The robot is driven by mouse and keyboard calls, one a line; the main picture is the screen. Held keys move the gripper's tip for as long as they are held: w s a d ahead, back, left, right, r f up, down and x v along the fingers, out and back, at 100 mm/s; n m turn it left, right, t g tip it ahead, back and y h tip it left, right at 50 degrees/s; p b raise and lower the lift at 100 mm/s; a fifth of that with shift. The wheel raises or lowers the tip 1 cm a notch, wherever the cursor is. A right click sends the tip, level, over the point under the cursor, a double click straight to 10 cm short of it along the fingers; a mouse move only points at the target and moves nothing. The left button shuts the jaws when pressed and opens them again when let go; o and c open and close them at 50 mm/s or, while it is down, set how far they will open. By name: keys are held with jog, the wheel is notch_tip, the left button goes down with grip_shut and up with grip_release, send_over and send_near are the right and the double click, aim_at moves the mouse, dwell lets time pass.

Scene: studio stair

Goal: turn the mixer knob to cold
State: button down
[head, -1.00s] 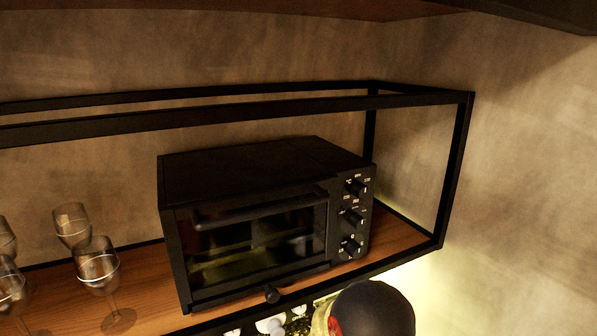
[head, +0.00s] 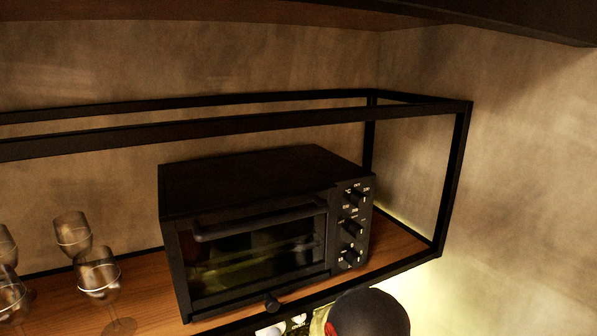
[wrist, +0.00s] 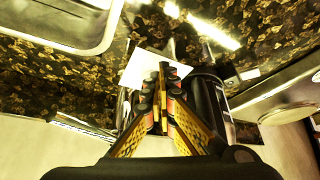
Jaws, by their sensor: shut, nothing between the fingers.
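My gripper (wrist: 163,72) shows in the wrist view, its two yellow-and-black fingers shut together at the tips with nothing between them. The tips are in front of a white flat piece (wrist: 145,68) over a dark, gold-speckled surface. I cannot make out the mixer knob for certain in either view. A metal sink basin (wrist: 65,22) lies at the upper left of the wrist view, apart from the fingers. The gripper does not show in the head view.
A dark cylindrical object (wrist: 207,88) stands close right of the fingers. The speckled surface (wrist: 262,22) surrounds them. In the head view, a black oven (head: 255,175) and several wine glasses (head: 98,280) stand on a wooden shelf (head: 150,300) inside a black frame (head: 455,180).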

jog(key=shift+w+d+r+p, duration=0.1)
jog(key=shift+w+d+p, duration=0.45)
jog(key=shift+p, duration=1.65)
jog(key=shift+w+p, duration=0.35)
jog(key=shift+p, duration=0.75)
jog(key=shift+d, duration=0.4)
notch_tip(320, 180, up, 6)
jog(key=p, duration=0.7)
jog(key=shift+s+r, duration=0.15)
jog(key=shift+s, duration=0.05)
